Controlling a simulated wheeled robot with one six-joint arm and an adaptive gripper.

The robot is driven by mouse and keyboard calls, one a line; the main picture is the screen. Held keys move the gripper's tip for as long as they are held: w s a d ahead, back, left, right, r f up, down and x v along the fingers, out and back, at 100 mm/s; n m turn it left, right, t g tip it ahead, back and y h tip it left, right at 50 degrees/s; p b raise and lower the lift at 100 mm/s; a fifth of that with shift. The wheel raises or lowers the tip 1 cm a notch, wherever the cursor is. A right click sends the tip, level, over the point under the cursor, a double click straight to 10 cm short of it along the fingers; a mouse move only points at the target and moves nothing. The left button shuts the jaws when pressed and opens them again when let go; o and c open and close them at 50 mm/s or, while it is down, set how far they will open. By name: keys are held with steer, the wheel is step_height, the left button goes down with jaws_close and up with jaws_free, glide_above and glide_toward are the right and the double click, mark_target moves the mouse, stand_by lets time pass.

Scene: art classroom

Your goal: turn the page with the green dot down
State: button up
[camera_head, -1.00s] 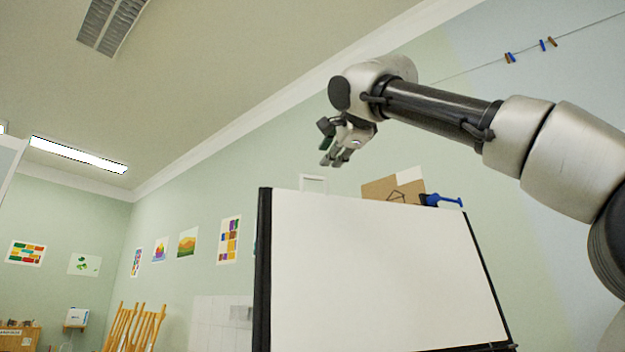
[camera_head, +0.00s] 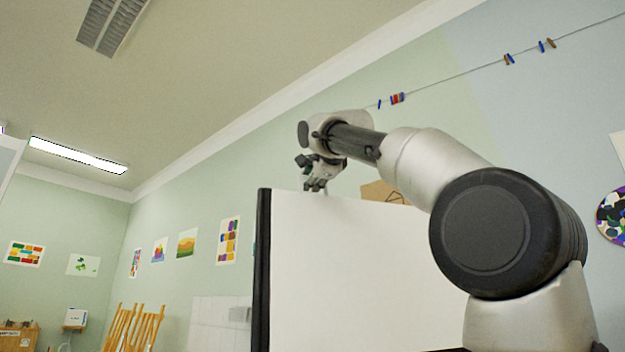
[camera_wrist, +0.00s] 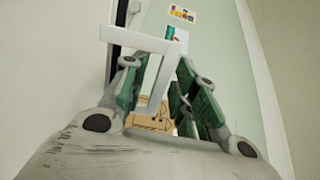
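A flip chart stands ahead with a large blank white page (camera_head: 350,270) and a black left edge (camera_head: 262,270). No green dot shows in either view. My gripper (camera_head: 316,186) is just above the chart's top edge, left of its middle. In the wrist view, a white frame-shaped handle (camera_wrist: 150,42) lies in front of my gripper (camera_wrist: 157,68). One post of it runs down between the green-padded fingers, which are apart; I cannot tell whether they touch it. In the head view, my gripper mostly hides this handle.
A line with pegs (camera_head: 397,98) runs along the wall. Wooden easels (camera_head: 135,328) stand at the lower left. My arm covers the chart's right side.

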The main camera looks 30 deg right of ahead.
steer(key=shift+c, duration=0.4)
jaws_close()
steer(key=shift+s, duration=0.15)
steer(key=s+a, duration=0.1)
steer(key=s, duration=0.8)
steer(key=shift+a+r, duration=0.15)
steer(key=shift+r, duration=0.25)
steer(key=s+a+f, duration=0.1)
steer(key=s, duration=0.8)
steer(key=shift+s+a, duration=0.15)
